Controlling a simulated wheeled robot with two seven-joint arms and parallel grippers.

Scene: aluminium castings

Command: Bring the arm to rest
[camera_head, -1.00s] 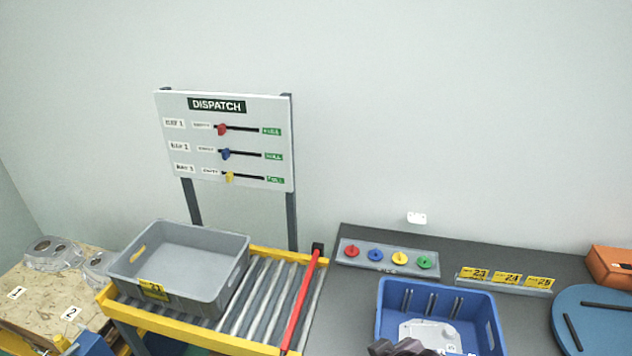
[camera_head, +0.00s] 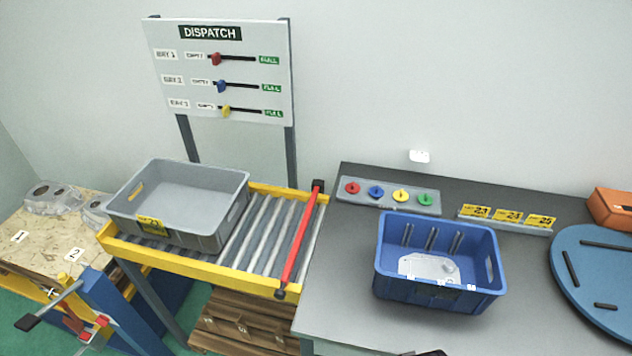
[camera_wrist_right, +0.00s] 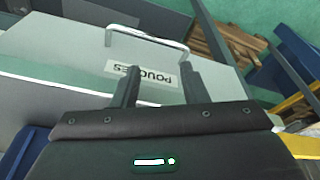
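My right gripper (camera_wrist_right: 158,88) shows in the right wrist view with its two dark fingers apart and nothing between them. It points at a grey drawer front labelled POUCHES (camera_wrist_right: 142,72) with a metal bar handle (camera_wrist_right: 148,38); the fingers look apart from the handle, though the depth is hard to judge. In the head view only a small dark piece, probably of my right arm, shows at the bottom edge below the blue crate. My left gripper is not in the head view.
A blue crate (camera_head: 388,285) holding a light casting (camera_head: 428,268) stands on the grey bench (camera_head: 345,315). A grey crate (camera_head: 213,243) sits on the roller conveyor (camera_head: 262,240) with a red bar (camera_head: 297,245). A blue round plate (camera_head: 590,260) lies at right. The bench front is clear.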

